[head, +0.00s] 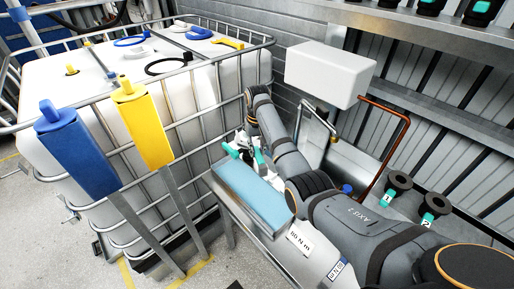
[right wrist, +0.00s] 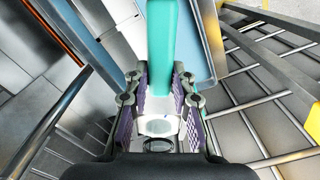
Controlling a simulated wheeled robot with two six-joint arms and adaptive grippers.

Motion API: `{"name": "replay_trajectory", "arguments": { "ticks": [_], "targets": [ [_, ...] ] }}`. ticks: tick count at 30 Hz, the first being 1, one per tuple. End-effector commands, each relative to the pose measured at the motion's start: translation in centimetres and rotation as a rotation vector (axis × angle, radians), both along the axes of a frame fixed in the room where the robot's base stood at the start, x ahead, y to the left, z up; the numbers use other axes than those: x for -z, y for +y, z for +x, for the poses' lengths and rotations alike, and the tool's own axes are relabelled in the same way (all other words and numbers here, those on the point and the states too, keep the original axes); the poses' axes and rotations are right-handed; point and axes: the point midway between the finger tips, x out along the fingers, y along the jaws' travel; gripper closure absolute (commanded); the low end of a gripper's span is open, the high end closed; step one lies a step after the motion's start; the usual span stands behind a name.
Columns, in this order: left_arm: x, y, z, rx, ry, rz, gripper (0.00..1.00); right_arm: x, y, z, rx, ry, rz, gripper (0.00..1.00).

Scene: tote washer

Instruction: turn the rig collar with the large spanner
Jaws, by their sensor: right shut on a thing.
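My right gripper (right wrist: 156,112) is shut on a white thing (right wrist: 160,127) in the right wrist view. A teal bar (right wrist: 174,45) rises beyond the fingers; I cannot tell whether it belongs to the held thing. A yellow spanner-like tool (head: 228,43) and a blue one (head: 199,32) lie on the tote top. I cannot make out the large spanner or the rig collar for sure. My left gripper is not in view.
A caged white tote (head: 200,100) fills the left, with a blue post (head: 77,150) and a yellow post (head: 143,122) before it. A white box (head: 328,72), a copper pipe (head: 400,140) and two numbered black-and-teal items (head: 398,185) are beyond or beside my right arm.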

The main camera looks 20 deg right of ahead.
Motion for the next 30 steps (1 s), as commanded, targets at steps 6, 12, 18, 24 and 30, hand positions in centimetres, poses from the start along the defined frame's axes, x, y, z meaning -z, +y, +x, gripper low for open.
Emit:
{"name": "replay_trajectory", "arguments": {
  "ticks": [6,12,18,24,30],
  "targets": [
    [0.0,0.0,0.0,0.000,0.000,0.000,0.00,-0.1,0.0,0.1,0.000,-0.002,0.000,1.00],
    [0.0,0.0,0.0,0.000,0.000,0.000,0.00,0.1,0.0,0.0,0.000,-0.002,0.000,1.00],
    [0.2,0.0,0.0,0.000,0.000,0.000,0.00,1.0,0.0,0.1,0.000,-0.002,0.000,1.00],
    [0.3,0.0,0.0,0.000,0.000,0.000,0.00,1.8,0.0,0.1,0.000,-0.002,0.000,1.00],
    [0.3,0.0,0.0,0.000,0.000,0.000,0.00,1.8,0.0,0.1,0.000,-0.002,0.000,1.00]
  ]
}}
